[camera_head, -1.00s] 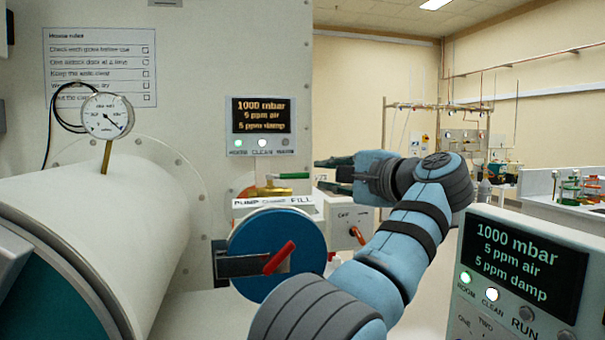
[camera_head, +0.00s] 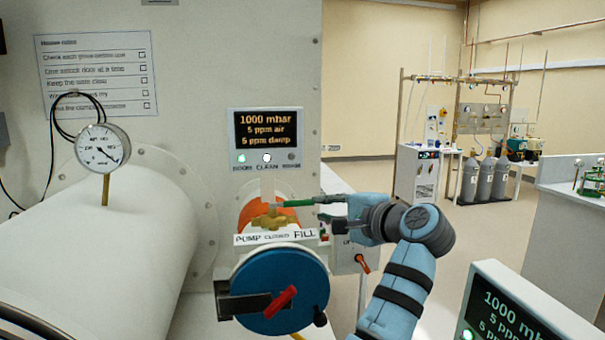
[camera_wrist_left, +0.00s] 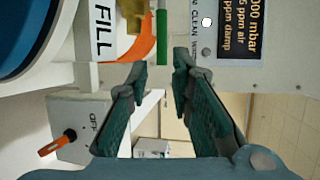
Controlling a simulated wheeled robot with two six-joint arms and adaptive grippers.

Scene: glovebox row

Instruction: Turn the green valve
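The green valve has a brass body (camera_head: 272,220) and a green lever handle (camera_head: 298,203) lying level and pointing right, above a label strip (camera_head: 275,238) reading PUMP, CLOSED, FILL. My left gripper (camera_head: 322,207) is at the handle's right end, with its fingers spread. In the left wrist view my left gripper (camera_wrist_left: 159,72) is open, with nothing between its pads. There the green handle (camera_wrist_left: 161,25) lies just ahead, in line with the gap between the fingertips. From these views I cannot tell whether a finger touches it. My right gripper is not in view.
A blue round door (camera_head: 262,275) with a red handle (camera_head: 280,302) sits below the valve. A display panel (camera_head: 266,136) is above it. A pressure gauge (camera_head: 102,148) stands on the white cylinder at left. A second display (camera_head: 510,315) is at lower right. Open floor lies beyond.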

